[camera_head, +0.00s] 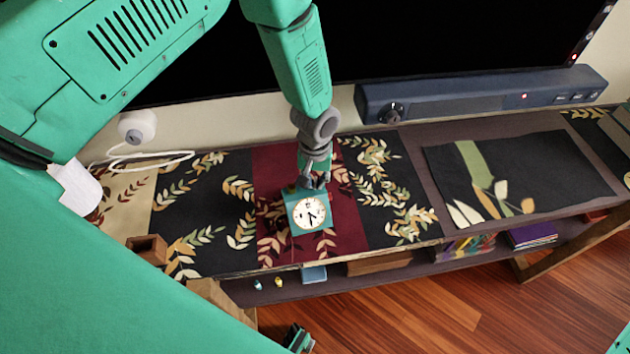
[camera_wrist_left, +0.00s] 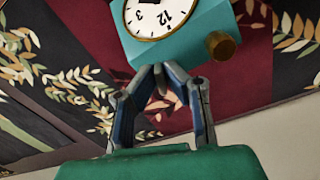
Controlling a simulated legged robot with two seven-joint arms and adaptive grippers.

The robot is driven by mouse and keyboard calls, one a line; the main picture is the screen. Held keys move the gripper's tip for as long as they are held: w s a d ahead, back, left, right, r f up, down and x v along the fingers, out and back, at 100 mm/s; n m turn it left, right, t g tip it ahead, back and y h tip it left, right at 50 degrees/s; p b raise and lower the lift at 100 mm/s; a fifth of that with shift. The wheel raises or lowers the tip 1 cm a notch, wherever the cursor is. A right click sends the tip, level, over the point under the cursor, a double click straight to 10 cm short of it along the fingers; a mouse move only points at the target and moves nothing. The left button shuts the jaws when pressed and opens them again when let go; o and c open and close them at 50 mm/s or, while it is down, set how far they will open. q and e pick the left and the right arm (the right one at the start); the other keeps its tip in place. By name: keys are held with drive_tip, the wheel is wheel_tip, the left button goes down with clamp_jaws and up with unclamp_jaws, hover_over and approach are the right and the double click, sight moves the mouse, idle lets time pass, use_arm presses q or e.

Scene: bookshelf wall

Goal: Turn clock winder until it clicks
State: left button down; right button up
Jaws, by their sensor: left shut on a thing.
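A teal clock (camera_head: 308,213) with a white round face stands on the dark red part of the patterned runner, below my left gripper (camera_head: 314,182). In the left wrist view the clock (camera_wrist_left: 188,42) fills the upper middle, its 12 towards me. A brass-brown knob (camera_wrist_left: 221,45) sticks out of its top face, to the right of the fingers. My left gripper (camera_wrist_left: 161,70) has its fingertips drawn together at the clock's top edge, left of this knob. My right gripper cannot be made out.
A dark blue soundbar (camera_head: 470,95) lies behind, under a large black screen. A white round device (camera_head: 137,127) with a cable stands at the left. A dark leaf-patterned mat (camera_head: 530,175) lies at the right. Books (camera_head: 532,234) and small items fill the shelf below.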

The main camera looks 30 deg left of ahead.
use_arm(q)
drive_tip(key=m, duration=0.3)
drive_tip(key=shift+w+m, duration=0.1)
drive_tip(key=shift+m, duration=0.3)
drive_tip(key=m, duration=0.4)
drive_tip(key=shift+m+b, duration=0.3)
drive_tip(key=m, duration=0.4)
drive_tip(key=shift+f, duration=0.1)
drive_tip(key=shift+m, duration=2.1)
drive_tip(key=c, duration=1.7)
unclamp_jaws()
